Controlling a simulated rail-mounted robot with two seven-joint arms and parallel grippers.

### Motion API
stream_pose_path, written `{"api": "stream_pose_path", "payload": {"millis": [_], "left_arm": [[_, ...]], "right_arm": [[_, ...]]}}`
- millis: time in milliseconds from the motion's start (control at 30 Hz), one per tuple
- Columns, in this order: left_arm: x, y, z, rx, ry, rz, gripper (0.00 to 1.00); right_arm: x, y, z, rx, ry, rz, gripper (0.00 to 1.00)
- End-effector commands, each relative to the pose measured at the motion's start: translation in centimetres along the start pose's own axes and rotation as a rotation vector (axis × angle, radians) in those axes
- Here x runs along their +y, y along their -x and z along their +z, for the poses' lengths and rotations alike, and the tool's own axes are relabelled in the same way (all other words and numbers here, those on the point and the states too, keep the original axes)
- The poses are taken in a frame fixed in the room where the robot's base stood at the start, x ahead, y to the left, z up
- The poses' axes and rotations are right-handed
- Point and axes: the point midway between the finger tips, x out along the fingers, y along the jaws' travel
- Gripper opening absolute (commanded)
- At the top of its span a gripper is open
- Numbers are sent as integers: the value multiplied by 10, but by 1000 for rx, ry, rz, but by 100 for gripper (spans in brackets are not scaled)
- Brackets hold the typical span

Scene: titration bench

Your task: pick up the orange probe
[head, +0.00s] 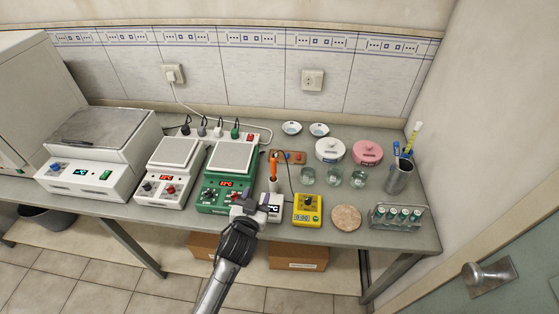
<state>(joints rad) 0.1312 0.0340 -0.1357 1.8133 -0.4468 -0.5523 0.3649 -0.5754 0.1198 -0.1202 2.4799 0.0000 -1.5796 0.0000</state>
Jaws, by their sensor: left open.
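The orange probe (274,164) stands upright in a small white holder (272,186) near the front of the bench. A thin dark cable runs from near its top toward the yellow meter (307,209) on its right. My left gripper (259,199) is open, just in front of and slightly left of the probe's holder. No object shows between its fingers, and it looks apart from the probe. A small white box marked °C (273,207) is right beside the gripper. My right gripper is not in view.
A green hotplate (231,170) stands close on the left, a white one (170,170) beyond it. Glass beakers (333,177), a cork mat (346,217) and a vial rack (398,216) are to the right. The bench's front edge lies under my left arm.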

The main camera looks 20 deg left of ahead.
Motion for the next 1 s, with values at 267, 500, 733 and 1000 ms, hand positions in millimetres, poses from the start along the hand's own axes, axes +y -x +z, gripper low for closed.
{"api": "stream_pose_path", "payload": {"millis": [267, 500, 733, 1000], "left_arm": [[8, -6, -22, 129, 107, 52, 50], [10, -46, -27, 129, 113, 52, 50], [11, -75, -31, 127, 114, 52, 50], [12, -88, -32, 127, 114, 52, 50]], "right_arm": [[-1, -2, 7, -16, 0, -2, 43], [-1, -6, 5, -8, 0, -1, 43], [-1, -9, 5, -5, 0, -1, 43], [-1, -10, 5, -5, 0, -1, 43]]}}
